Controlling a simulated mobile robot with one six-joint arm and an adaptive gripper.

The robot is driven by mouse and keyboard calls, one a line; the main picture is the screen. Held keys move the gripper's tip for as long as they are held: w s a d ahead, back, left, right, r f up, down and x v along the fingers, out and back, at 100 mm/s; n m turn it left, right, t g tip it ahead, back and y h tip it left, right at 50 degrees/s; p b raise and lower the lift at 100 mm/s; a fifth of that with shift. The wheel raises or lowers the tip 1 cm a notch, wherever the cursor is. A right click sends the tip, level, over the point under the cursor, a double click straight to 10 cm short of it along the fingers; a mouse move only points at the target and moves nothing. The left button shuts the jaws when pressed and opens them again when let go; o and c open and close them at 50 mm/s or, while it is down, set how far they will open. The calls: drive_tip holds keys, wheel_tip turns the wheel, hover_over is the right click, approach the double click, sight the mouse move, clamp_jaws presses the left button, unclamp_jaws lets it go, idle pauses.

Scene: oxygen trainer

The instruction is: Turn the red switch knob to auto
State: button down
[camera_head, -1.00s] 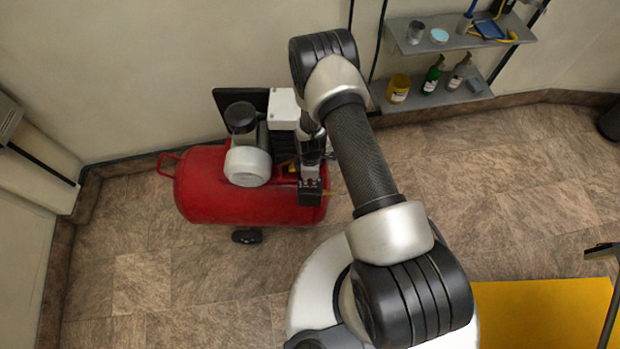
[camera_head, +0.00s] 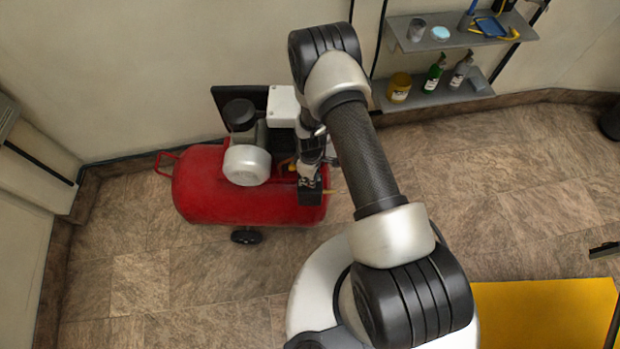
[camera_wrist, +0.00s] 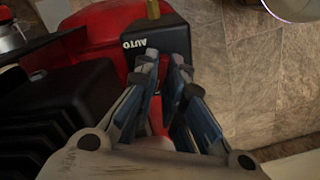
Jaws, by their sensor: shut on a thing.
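The black switch box (camera_wrist: 158,36) with the white word AUTO shows in the wrist view, just ahead of my fingertips. The same box (camera_head: 313,198) is at the right end of the red compressor tank (camera_head: 225,198) in the head view. My gripper (camera_wrist: 165,68) is shut on the red switch knob at this box, with its two fingers close together. The knob is mostly hidden by the fingers. I cannot tell which way it points. In the head view my gripper (camera_head: 309,181) is small and stands over the box.
The compressor's motor (camera_head: 247,164) and a white box (camera_head: 283,105) are close to my wrist. Shelves (camera_head: 455,40) with bottles and jars hang on the back wall. A yellow mat (camera_head: 540,315) lies at lower right. The tiled floor right of the compressor is clear.

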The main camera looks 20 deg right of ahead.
drive_tip(key=m+b, duration=0.1)
drive_tip(key=m, duration=0.5)
drive_tip(key=shift+b, duration=0.35)
drive_tip(key=m, duration=0.3)
drive_tip(key=shift+m+b, duration=0.35)
drive_tip(key=shift+m, duration=0.05)
drive_tip(key=shift+m+b, duration=0.3)
drive_tip(key=shift+m, duration=1.4)
drive_tip(key=c, duration=1.7)
unclamp_jaws()
wheel_tip(320, 180, up, 12)
